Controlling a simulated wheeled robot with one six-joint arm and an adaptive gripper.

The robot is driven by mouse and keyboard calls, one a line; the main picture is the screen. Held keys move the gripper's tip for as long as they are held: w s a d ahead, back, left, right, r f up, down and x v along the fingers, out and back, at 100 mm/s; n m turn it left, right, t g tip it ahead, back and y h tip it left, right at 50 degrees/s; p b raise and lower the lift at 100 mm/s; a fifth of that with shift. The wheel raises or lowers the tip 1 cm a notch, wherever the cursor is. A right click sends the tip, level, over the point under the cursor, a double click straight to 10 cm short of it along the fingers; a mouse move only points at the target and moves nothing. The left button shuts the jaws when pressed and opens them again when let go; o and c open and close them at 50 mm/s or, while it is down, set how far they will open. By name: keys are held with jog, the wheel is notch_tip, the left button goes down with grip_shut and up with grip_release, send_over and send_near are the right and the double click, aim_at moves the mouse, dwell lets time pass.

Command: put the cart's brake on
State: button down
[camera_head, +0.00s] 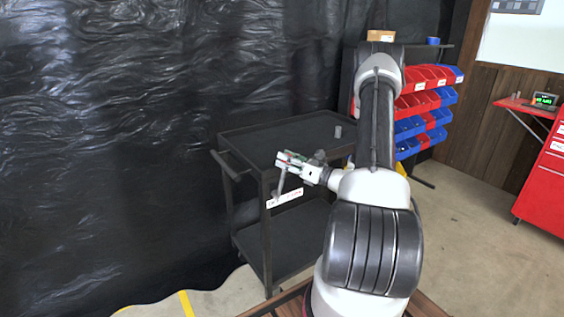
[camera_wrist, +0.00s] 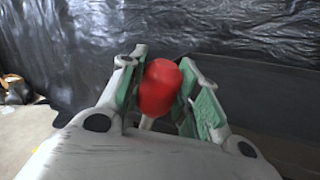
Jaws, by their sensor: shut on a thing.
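The black cart (camera_head: 262,133) stands in the middle of the head view, with a push handle at its left end. A thin grey lever (camera_head: 279,182) rises at the cart's near side, close to upright and leaning slightly right, above a white label with red print (camera_head: 285,198). My gripper (camera_head: 284,159) is at the lever's upper end. In the wrist view, a red knob (camera_wrist: 159,88) sits between the green pads of my gripper (camera_wrist: 163,60), which is shut on it. The knob is mostly hidden by the fingers in the head view.
A small grey cylinder (camera_head: 338,131) stands on the cart's top. Red and blue bins (camera_head: 420,104) fill a rack behind my arm, and a red cabinet (camera_head: 543,180) is at the far right. Black plastic sheeting (camera_head: 120,120) hangs behind the cart.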

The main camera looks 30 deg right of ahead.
jog(key=c, duration=1)
grip_release()
jog(key=shift+c, duration=0.2)
jog(key=v, duration=1.2)
jog(key=shift+r, duration=0.1)
jog(key=shift+c, duration=0.3)
